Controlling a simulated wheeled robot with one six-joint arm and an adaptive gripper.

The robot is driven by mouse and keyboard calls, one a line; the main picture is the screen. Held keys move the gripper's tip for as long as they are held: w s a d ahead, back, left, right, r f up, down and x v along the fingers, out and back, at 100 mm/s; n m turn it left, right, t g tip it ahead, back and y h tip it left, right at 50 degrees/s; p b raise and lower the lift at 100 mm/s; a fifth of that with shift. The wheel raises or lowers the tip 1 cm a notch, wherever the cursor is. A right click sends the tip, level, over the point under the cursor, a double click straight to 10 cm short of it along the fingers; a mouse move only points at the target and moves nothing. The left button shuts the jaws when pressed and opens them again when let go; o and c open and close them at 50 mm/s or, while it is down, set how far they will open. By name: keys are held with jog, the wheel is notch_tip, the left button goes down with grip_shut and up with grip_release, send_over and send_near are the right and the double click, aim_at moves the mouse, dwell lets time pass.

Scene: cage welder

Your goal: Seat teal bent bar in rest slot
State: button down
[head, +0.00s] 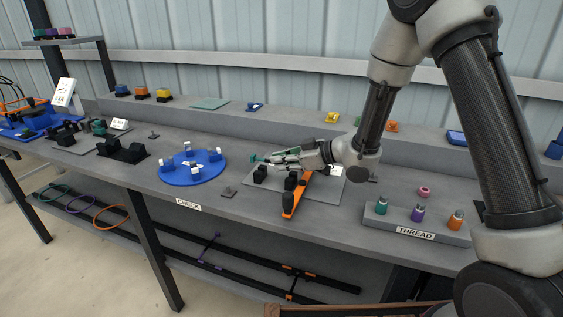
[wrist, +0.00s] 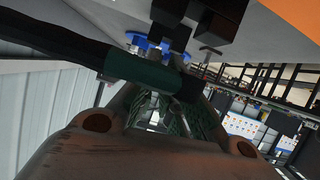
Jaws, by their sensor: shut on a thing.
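My gripper (head: 277,158) is shut on the teal bent bar (head: 257,158) above a grey plate (head: 325,198) at the middle of the bench. In the wrist view the bar (wrist: 142,72) crosses in front of my fingers (wrist: 165,103), with a dark teal middle and a long black part running to the upper left. Black rest blocks (head: 261,174) stand on the plate just below the bar; they also show in the wrist view (wrist: 185,18). The bar appears apart from them, but the exact gap and the slot are hard to see.
An orange bar (head: 299,197) with a black block lies at the plate's right. A blue round fixture (head: 188,174) with white posts stands to the left. A THREAD rack (head: 379,220) with coloured pieces stands to the right. A raised ledge (head: 290,121) runs behind.

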jog(key=shift+f, duration=1.3)
jog(key=c, duration=1.5)
grip_release()
jog(key=shift+s+d, duration=0.1)
jog(key=v, duration=1.2)
jog(key=shift+r, duration=0.1)
